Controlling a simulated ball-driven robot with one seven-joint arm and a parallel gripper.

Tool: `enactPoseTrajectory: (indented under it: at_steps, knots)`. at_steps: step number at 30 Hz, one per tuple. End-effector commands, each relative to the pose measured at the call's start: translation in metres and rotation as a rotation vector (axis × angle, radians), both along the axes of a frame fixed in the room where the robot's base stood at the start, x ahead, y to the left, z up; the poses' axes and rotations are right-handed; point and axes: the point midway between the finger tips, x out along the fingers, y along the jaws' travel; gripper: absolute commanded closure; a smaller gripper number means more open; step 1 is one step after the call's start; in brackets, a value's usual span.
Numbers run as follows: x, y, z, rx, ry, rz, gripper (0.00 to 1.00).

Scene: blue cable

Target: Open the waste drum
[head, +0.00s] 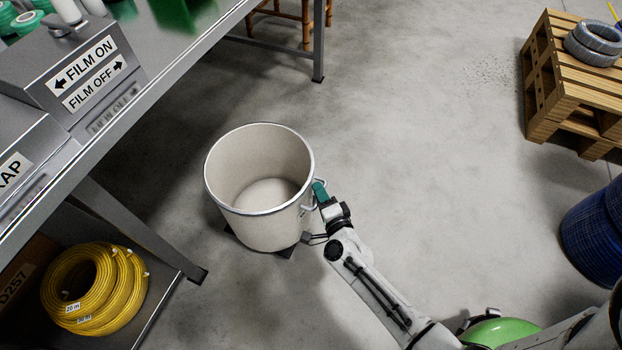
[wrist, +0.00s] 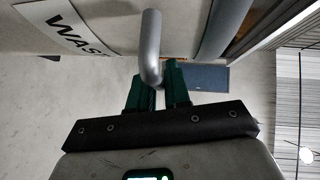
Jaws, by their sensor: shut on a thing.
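The waste drum (head: 258,232) is a round, cream-coloured drum with a metal rim, standing upright on the floor beside the bench. Its top is open in the head view and the pale inside and bottom show; no lid is seen on it. My gripper (head: 319,190) is at the drum's right side, just below the rim. In the wrist view its dark green fingers (wrist: 158,92) are shut on the grey bent metal handle (wrist: 151,45).
A metal bench (head: 150,105) with film switches stands at the left, its leg close to the drum. Coiled yellow cable (head: 95,290) lies beneath it. A wooden pallet stack (head: 570,85) and a blue cable drum (head: 592,230) stand at the right. The floor between is clear.

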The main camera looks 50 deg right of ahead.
Motion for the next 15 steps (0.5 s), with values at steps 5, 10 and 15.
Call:
enactPoseTrajectory:
  at_steps: [5, 10, 15]
  knots:
    - [-0.039, -0.004, -0.003, -0.001, 0.003, 0.001, 1.00]
    - [-0.061, -0.010, -0.003, -0.001, 0.003, 0.002, 1.00]
    - [-0.071, -0.014, -0.001, 0.000, 0.002, 0.003, 1.00]
